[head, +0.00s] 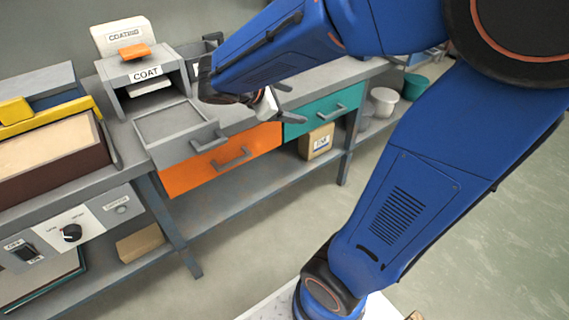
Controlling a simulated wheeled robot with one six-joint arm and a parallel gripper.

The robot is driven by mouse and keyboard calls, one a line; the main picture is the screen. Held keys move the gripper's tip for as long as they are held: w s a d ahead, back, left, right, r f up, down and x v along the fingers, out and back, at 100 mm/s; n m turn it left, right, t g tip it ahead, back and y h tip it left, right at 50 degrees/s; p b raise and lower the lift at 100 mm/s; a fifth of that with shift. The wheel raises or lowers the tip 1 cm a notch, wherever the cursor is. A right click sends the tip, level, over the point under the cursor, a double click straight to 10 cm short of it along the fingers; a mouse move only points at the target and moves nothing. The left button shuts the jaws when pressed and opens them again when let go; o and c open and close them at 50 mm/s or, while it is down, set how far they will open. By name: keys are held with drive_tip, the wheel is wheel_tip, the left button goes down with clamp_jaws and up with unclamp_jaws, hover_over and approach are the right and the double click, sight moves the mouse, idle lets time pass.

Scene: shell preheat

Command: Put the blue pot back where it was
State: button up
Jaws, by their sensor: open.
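I see no clearly blue pot in the head view; my arm hides part of the scene. A teal pot (413,86) stands at the far right end of the bench's lower level, beside a white pot (383,101). My gripper (284,103) is small in the view and partly hidden by my forearm. It is over the front of the bench, above the orange and teal drawers, with its fingers apart. I see nothing held between them.
An orange drawer (222,158) and a teal drawer (322,112) are below. A cardboard box (317,142) is on the lower shelf. The floor in front is clear.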

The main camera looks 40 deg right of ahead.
drive_tip(key=s+a+f+m+t+y, duration=0.3)
drive_tip(key=s+a+m+y, duration=0.8)
drive_tip(key=s, duration=0.5)
drive_tip(key=shift+a+f+m, duration=0.3)
drive_tip(key=shift+a+m, duration=0.7)
drive_tip(key=shift+a, duration=0.25)
drive_tip(key=shift+s, duration=0.1)
drive_tip(key=shift+c, duration=0.6)
